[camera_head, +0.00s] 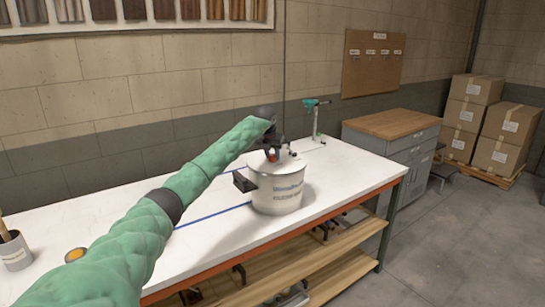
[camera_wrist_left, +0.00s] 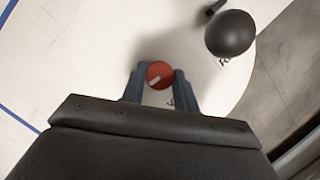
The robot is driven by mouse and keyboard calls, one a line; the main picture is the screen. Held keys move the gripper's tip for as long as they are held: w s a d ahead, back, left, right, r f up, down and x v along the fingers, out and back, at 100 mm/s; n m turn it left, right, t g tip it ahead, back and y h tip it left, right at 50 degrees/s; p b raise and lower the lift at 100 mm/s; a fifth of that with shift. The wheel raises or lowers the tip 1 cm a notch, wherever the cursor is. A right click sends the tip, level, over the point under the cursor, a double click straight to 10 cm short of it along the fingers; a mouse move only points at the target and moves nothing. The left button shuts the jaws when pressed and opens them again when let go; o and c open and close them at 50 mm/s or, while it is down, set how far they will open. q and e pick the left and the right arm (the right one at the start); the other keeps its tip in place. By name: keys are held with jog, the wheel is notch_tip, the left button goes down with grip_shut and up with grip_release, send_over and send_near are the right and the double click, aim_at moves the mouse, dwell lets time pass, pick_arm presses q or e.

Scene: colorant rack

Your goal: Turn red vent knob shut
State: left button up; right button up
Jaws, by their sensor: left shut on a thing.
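The red vent knob (camera_wrist_left: 160,75) sits on the lid of a white pot (camera_head: 277,188) that stands on the workbench. The knob is round with a pale mark on its face. My left gripper (camera_wrist_left: 160,84) reaches down over the lid, with one finger on each side of the knob, shut on it. In the head view the left gripper (camera_head: 271,148) covers most of the knob, and only a bit of red shows. The pot's lid (camera_wrist_left: 185,30) also carries a round black knob (camera_wrist_left: 231,33) to the right. My right gripper is not in view.
The white workbench (camera_head: 110,215) has clear room left and right of the pot. A black block-like part (camera_head: 244,182) juts at the pot's left side. A green-topped stand (camera_head: 316,118) is behind. A grey cabinet (camera_head: 405,147) stands beyond the bench end.

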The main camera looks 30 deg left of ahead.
pick_arm(q)
jog(key=m+h, duration=0.1)
jog(key=m, duration=0.1)
jog(key=m+h+b, duration=0.1)
jog(key=m, duration=0.2)
jog(key=shift+a+b, duration=0.15)
jog(key=shift+b, duration=0.15)
jog(key=shift+m+h, duration=0.4)
jog(key=shift+m, duration=0.7)
jog(key=m+g+h, duration=0.1)
jog(key=m, duration=0.2)
jog(key=shift+w+a+m, duration=0.1)
jog(key=shift+m, duration=0.2)
jog(key=shift+m+g+h+b, duration=0.3)
jog(key=shift+m+g+h, duration=0.1)
jog(key=shift+m, duration=0.8)
jog(key=shift+w+m+g, duration=0.1)
jog(key=shift+m+g, duration=0.3)
jog(key=shift+m, duration=0.7)
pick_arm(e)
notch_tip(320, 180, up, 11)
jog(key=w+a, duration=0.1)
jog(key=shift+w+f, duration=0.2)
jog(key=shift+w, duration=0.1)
pick_arm(q)
jog(key=shift+m, duration=0.4)
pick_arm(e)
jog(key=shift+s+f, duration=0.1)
pick_arm(q)
jog(key=o, duration=1)
